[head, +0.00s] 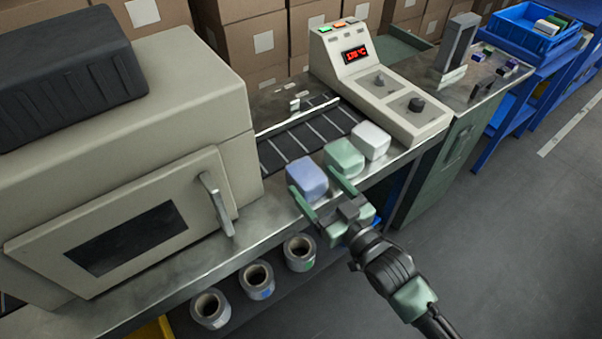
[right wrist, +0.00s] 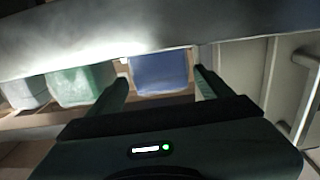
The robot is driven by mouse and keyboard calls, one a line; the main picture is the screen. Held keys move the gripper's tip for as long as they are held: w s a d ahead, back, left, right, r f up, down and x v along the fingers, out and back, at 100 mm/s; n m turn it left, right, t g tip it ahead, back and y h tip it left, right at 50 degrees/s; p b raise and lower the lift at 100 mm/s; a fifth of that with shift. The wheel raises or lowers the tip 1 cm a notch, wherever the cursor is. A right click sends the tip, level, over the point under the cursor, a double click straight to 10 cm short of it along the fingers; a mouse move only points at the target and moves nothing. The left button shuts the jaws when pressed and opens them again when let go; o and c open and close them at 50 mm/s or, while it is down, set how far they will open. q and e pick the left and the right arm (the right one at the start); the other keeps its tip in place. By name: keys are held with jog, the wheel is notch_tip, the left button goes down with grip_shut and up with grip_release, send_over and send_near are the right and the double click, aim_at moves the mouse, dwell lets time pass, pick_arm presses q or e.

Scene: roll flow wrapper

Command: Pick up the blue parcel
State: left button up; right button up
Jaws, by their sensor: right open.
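The blue parcel (head: 307,176) is a small rounded block on the metal bench, just right of the beige machine's door. My right gripper (head: 312,182) is open, with one finger toward each side of the blue parcel's near part. In the right wrist view the blue parcel (right wrist: 160,72) shows between the two spread fingers (right wrist: 160,88), with gaps that suggest they are not pressed on it. My left gripper is not in view.
A green parcel (head: 344,157) stands close right of the blue one, near one finger, and a white parcel (head: 371,140) stands beyond it. The beige machine (head: 120,190) with its door handle (head: 217,205) is at left. A control box (head: 380,85) stands behind. Rolls (head: 257,280) sit below.

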aim_at(299, 164)
jog(key=x, duration=0.7)
jog(key=shift+s+a+r+p, duration=0.1)
jog(key=shift+r+p, duration=0.1)
jog(key=shift+p, duration=0.1)
jog(key=c, duration=1.7)
jog(key=shift+r, duration=0.1)
